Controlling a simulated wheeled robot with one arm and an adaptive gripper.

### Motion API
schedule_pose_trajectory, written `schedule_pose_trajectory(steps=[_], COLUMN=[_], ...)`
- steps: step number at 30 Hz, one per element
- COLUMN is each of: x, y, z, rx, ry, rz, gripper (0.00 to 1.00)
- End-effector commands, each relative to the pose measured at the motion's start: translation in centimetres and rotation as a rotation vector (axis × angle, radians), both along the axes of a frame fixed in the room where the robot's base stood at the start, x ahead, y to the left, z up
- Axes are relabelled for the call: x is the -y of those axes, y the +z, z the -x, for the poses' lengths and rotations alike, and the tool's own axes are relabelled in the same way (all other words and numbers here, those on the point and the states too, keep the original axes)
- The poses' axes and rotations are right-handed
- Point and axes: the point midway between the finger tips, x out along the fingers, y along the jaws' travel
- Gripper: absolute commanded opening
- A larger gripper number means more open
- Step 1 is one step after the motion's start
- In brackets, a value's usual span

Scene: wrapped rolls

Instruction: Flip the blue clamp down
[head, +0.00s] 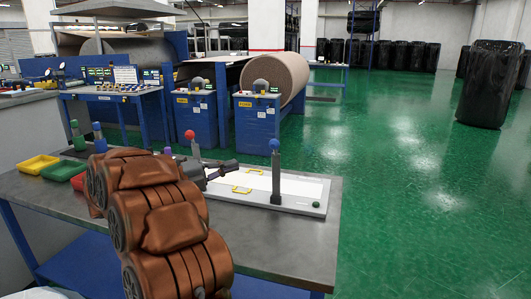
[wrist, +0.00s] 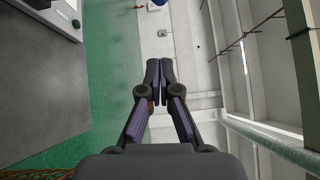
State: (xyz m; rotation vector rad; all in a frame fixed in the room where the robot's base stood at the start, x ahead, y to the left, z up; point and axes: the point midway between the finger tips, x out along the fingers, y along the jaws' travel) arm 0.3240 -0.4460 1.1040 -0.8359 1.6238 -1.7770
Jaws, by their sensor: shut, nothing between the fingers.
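The blue clamp (head: 275,172) is an upright dark lever with a blue knob, on the right part of a pale board (head: 308,205) on the table. A similar lever with a red knob (head: 190,138) stands upright farther left, partly hidden behind my arm. My gripper (head: 234,166) is left of the blue clamp in the head view, apart from it, with its fingers pointing right. In the wrist view my gripper (wrist: 159,68) is shut and empty. The blue clamp cannot be made out there; a corner of the board (wrist: 58,16) shows at the upper left.
The grey metal table (head: 255,249) carries the board. A yellow tray (head: 37,164), a green tray (head: 62,170) and more small items stand at its left. Blue machines (head: 257,122) with a large roll (head: 280,75) stand behind. Green floor is open to the right.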

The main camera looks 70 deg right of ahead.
Motion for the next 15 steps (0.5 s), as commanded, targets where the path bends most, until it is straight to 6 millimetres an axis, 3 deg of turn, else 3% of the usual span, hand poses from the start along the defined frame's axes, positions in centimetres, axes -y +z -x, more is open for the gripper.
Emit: schedule_pose_trajectory(steps=[8, 15], x=[0.2, 1.6], y=[0.1, 0.4], z=[0.0, 1.3], rx=[0.001, 0.000], ry=[0.003, 0.001], rz=[0.001, 0.003], gripper=[0.00, 0.00])
